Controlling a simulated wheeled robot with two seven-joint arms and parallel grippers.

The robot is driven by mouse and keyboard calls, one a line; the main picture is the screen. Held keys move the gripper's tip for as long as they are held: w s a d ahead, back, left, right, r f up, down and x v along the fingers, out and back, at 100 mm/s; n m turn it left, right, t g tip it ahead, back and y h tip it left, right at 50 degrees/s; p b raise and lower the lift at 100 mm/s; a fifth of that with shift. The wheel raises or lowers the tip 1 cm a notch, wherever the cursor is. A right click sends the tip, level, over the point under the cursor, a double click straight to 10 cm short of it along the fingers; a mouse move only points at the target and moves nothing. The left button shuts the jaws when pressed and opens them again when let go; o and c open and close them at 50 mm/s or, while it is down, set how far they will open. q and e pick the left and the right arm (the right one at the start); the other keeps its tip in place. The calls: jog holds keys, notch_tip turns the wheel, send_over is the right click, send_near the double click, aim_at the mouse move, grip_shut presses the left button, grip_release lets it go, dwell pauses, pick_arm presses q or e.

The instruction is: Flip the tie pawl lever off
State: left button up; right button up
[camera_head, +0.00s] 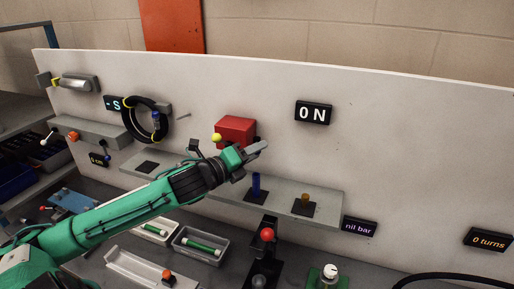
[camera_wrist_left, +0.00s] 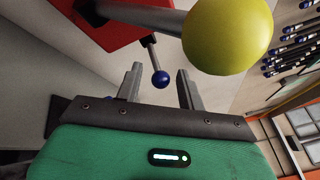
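A red box (camera_head: 236,130) is on the white panel, with a yellow ball knob (camera_head: 216,137) at its left. In the left wrist view the red box (camera_wrist_left: 112,32) carries a grey bar ending in the large yellow ball (camera_wrist_left: 228,34) and a thin lever with a small blue ball (camera_wrist_left: 160,79). I cannot tell which of these is the tie pawl lever. My left gripper (camera_head: 261,149) is in front of the box. In the wrist view its fingers (camera_wrist_left: 160,76) are apart, with the blue ball appearing between them; contact cannot be told. My right gripper is out of view.
A grey shelf (camera_head: 325,207) below holds a blue post (camera_head: 256,184) and a brass fitting (camera_head: 304,202). A black hose loop (camera_head: 128,118) hangs at left. A red-knobbed lever (camera_head: 267,235) stands in front. Displays read "0 N" (camera_head: 314,112) and "nil bar" (camera_head: 360,227).

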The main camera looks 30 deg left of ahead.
pick_arm(q)
jog(key=shift+w+d, duration=0.15)
jog(key=shift+w, duration=0.4)
grip_shut()
jog(key=shift+w+d+n+y, duration=0.1)
jog(key=shift+d+n+y, duration=0.2)
jog(key=shift+n+y, duration=0.35)
jog(key=y, duration=0.1)
jog(key=n+y, duration=0.1)
jog(key=n+y+p, duration=0.1)
jog(key=y, duration=0.1)
jog(key=shift+w+d+t, duration=0.3)
jog(key=shift+w, duration=0.1)
grip_release()
